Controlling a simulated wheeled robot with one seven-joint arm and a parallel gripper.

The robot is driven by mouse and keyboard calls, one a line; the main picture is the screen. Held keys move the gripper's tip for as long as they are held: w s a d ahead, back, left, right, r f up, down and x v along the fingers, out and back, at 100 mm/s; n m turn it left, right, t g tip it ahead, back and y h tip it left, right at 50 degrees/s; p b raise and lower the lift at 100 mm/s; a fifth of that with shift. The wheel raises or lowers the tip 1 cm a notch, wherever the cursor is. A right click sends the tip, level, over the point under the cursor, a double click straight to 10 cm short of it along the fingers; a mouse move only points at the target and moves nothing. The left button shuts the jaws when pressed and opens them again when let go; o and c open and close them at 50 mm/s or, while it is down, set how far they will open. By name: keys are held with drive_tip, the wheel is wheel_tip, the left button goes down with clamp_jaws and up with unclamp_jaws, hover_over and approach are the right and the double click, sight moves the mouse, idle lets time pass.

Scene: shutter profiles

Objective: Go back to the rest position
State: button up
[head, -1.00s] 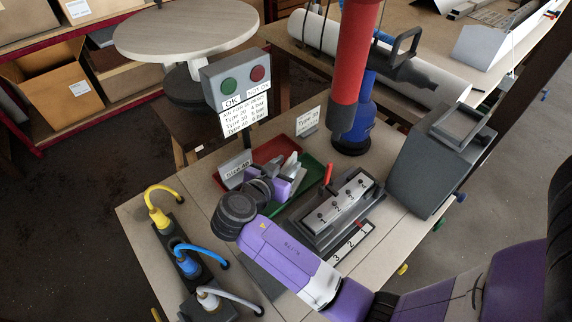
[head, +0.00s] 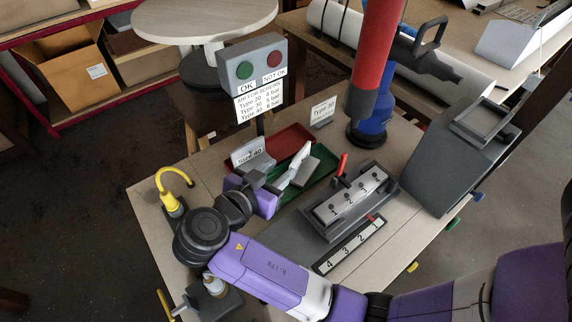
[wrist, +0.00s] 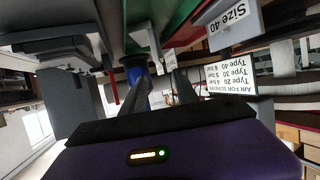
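My gripper (head: 262,184) is at the end of my purple arm, low over the left part of the workbench (head: 215,150). It is beside the Size 40 sign (head: 249,152) and the red tray (head: 290,141). In the wrist view, my gripper (wrist: 160,82) has its two dark fingers apart, with nothing seen between them. A light grey piece (head: 297,168) lies at the green tray (head: 318,172), just right of the gripper in the head view. Whether the gripper touches anything there is unclear.
A numbered fixture (head: 348,196) with a red lever stands right of the trays. A red and blue column (head: 372,75) rises behind it. The button panel (head: 258,72) stands behind the sign. A yellow hose connector (head: 172,203) is close left of my wrist. A grey box (head: 455,150) stands at right.

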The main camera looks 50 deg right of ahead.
drive_tip(key=shift+a+r, duration=0.15)
drive_tip(key=shift+a, duration=0.2)
idle(0.4)
drive_tip(key=w+a+r+n+t+y, duration=0.1)
drive_tip(key=w+a+n+t, duration=0.1)
drive_tip(key=w+n+t, duration=0.4)
drive_tip(key=a+f+n+t+y, duration=0.1)
drive_tip(key=a+n+t+y, duration=0.1)
drive_tip(key=a+n+y, duration=0.1)
drive_tip(key=a+f+n+t+y, duration=0.1)
drive_tip(key=a+n+t+y, duration=0.1)
drive_tip(key=a+n+y, duration=0.1)
drive_tip(key=a+f+n+t+y, duration=0.2)
drive_tip(key=a+n+y, duration=0.1)
drive_tip(key=a+n, duration=0.1)
drive_tip(key=shift+w+a, duration=0.1)
drive_tip(key=shift+w, duration=0.15)
drive_tip(key=s+r+y, duration=0.1)
drive_tip(key=s+r, duration=0.1)
drive_tip(key=s, duration=1.2)
drive_tip(key=s+r+t+y, duration=0.1)
drive_tip(key=s+r+y, duration=0.1)
drive_tip(key=s, duration=1.3)
drive_tip(key=shift+s+r+n, duration=0.3)
drive_tip(key=shift+r+n, duration=0.1)
drive_tip(key=shift+r, duration=0.05)
